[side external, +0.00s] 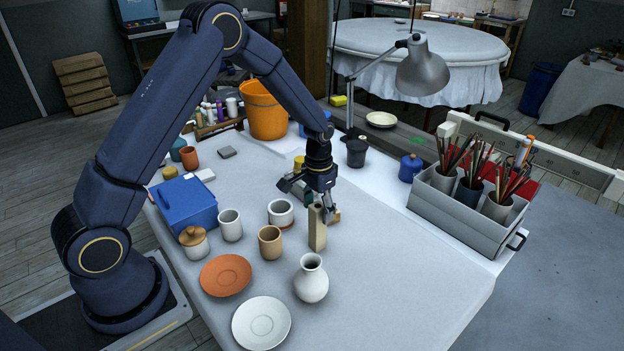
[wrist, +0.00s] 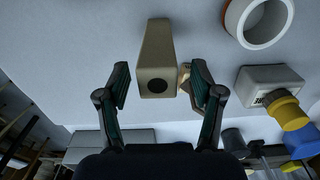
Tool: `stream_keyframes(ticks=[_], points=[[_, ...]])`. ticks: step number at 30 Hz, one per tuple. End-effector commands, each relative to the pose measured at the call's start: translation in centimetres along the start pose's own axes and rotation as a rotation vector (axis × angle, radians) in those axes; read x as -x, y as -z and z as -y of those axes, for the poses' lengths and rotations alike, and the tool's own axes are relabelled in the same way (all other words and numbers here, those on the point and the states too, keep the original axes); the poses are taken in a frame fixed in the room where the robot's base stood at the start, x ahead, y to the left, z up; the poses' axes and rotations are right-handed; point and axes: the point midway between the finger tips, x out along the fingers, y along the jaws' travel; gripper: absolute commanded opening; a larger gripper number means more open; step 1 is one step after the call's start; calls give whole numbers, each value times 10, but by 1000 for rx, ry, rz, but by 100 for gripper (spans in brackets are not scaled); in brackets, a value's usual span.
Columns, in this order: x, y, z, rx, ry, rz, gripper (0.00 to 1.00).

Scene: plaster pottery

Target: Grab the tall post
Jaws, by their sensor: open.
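The tall post (side external: 317,230) is a beige square column with a dark round hole in its top, standing upright on the grey table. In the wrist view the post (wrist: 155,48) appears between my fingers, its top level with the fingertips, with a gap on both sides. My gripper (side external: 308,200) is open and empty, close by the post's top; its two fingers also show in the wrist view (wrist: 160,78). A small tan piece (wrist: 184,76) shows beside the right finger, partly hidden.
A white bowl (side external: 281,213), a tan cup (side external: 270,242) and a white vase (side external: 311,280) stand near the post. An orange plate (side external: 225,276) and white plate (side external: 261,323) lie in front. A grey brush caddy (side external: 455,216) is at right. The table's right front is clear.

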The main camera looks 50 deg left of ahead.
Motion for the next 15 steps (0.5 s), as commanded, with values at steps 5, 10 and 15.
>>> stream_keyframes(ticks=[5,10,15], points=[[-16,-2,-1,-1,0,3,67],[-43,-3,-2,-1,0,3,67],[-56,-2,-2,-1,1,0,67]])
